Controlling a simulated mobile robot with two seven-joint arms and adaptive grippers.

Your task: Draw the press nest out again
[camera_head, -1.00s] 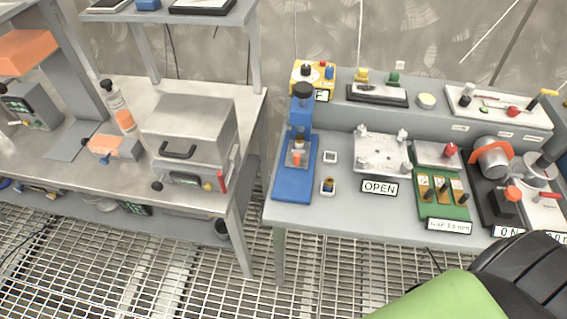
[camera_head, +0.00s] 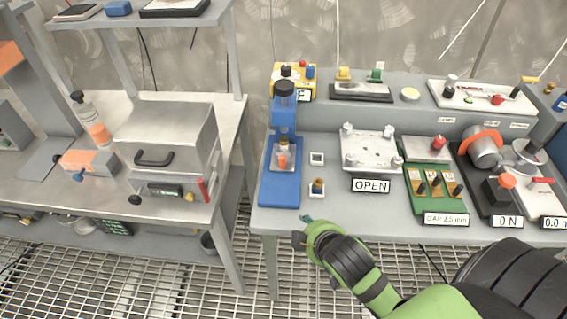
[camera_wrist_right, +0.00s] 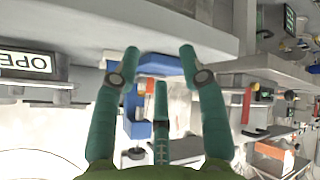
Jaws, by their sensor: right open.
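The blue press (camera_head: 284,95) stands upright at the left end of the right-hand bench, on a blue base (camera_head: 280,190). Its nest (camera_head: 283,158) is a grey metal plate under the ram, with an orange part (camera_head: 282,160) in it. My right gripper (camera_head: 303,225) is in front of the bench's front edge, below and slightly right of the press, apart from it. In the right wrist view its teal fingers (camera_wrist_right: 160,52) are spread with nothing between them; blue surfaces (camera_wrist_right: 160,66) of the press show beyond. My left gripper is not in view.
A metal plate fixture (camera_head: 368,150) with an OPEN sign (camera_head: 370,186) and a green gauge block (camera_head: 435,190) stand further right. A grey box (camera_head: 165,140) is on the left bench. A gap separates the benches.

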